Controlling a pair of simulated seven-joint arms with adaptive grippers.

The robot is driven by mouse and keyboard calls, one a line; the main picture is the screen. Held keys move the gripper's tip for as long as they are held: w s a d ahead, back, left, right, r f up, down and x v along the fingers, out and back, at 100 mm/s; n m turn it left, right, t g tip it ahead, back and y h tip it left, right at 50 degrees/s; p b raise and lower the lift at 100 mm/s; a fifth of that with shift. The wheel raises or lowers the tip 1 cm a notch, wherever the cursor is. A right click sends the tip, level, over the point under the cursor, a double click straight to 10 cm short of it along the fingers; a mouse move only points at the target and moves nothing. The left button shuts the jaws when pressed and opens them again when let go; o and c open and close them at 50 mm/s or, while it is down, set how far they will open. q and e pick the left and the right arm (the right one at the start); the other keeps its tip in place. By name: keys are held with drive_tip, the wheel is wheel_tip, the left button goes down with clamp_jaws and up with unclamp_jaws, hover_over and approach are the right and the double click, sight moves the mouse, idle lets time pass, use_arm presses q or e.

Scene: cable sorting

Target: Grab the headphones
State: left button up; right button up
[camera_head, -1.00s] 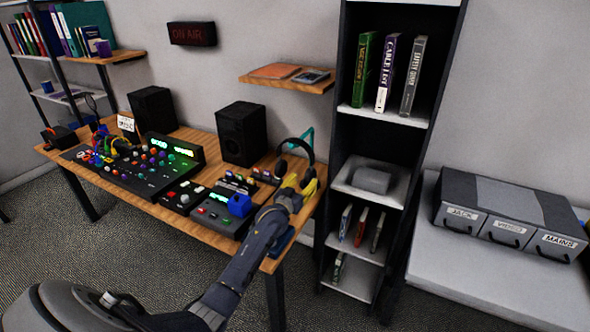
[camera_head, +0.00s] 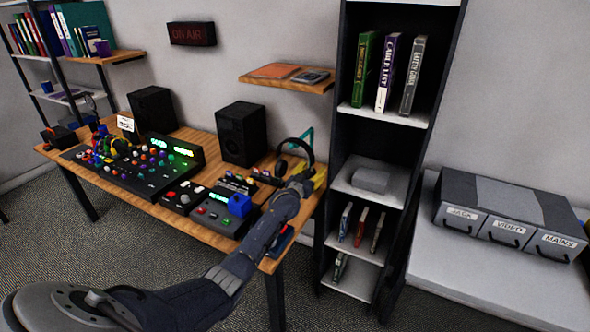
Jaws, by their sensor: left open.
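Black headphones (camera_head: 306,148) with a curved headband are at the right end of the wooden desk, on or against a teal stand (camera_head: 307,136). My left gripper (camera_head: 317,179) has yellow fingers and is right at the headphones, just below and to the right of the headband. It is open. The arm and wrist hide the lower part of the headphones, so I cannot tell whether the fingers touch them. My right gripper is not in view.
A dark shelf unit (camera_head: 392,150) stands close to the right of the gripper. A small wall shelf (camera_head: 287,82) hangs above.

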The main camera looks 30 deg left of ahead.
use_arm(q)
drive_tip(key=shift+w, duration=0.3)
clamp_jaws()
idle(0.4)
drive_tip(key=shift+r, duration=0.1)
